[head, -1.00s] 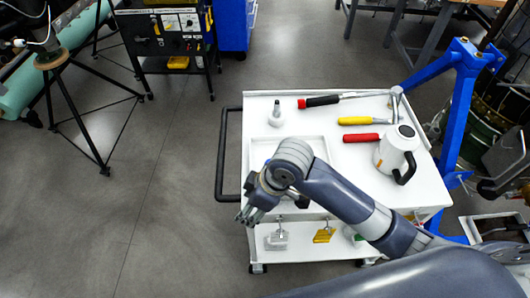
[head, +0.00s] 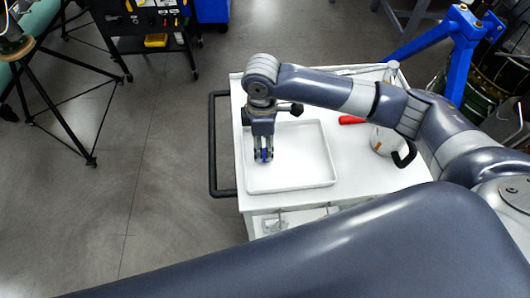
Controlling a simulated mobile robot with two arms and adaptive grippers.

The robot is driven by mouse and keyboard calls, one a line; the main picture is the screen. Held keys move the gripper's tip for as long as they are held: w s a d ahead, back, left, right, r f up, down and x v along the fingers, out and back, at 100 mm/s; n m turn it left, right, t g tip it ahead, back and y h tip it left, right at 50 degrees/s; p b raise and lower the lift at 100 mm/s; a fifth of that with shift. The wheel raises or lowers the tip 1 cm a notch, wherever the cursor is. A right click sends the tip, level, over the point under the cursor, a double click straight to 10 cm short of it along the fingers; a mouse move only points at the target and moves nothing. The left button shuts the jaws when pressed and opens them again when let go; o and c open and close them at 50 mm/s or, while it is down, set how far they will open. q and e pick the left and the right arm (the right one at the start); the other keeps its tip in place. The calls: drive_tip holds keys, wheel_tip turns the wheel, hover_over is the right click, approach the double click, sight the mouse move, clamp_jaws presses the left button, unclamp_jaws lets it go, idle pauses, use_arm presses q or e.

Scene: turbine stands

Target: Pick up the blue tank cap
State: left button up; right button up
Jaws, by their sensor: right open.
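My right gripper (head: 263,158) points down over the left part of a shallow white tray (head: 325,150) on the cart top. Its jaws are open. A small patch of blue, likely the blue tank cap (head: 264,154), shows between the fingers. The fingers hide most of it, and I cannot tell whether they touch it. My left gripper is not in view.
The white cart (head: 350,182) has a black handle (head: 212,150) on its left side. The right half of the tray is empty.

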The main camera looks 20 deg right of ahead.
drive_tip(key=shift+f, duration=0.4)
drive_tip(key=f, duration=0.1)
drive_tip(key=f+p, duration=0.1)
drive_tip(key=f, duration=0.3)
drive_tip(key=shift+d+p, duration=0.3)
drive_tip(key=shift+d, duration=0.1)
drive_tip(key=shift+w+f, duration=0.1)
drive_tip(key=shift+f, duration=0.1)
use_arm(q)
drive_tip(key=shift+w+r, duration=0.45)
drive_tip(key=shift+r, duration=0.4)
use_arm(e)
drive_tip(key=c, duration=0.9)
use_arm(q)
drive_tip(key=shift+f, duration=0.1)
use_arm(e)
drive_tip(key=shift+r, duration=0.2)
drive_tip(key=shift+c, duration=0.2)
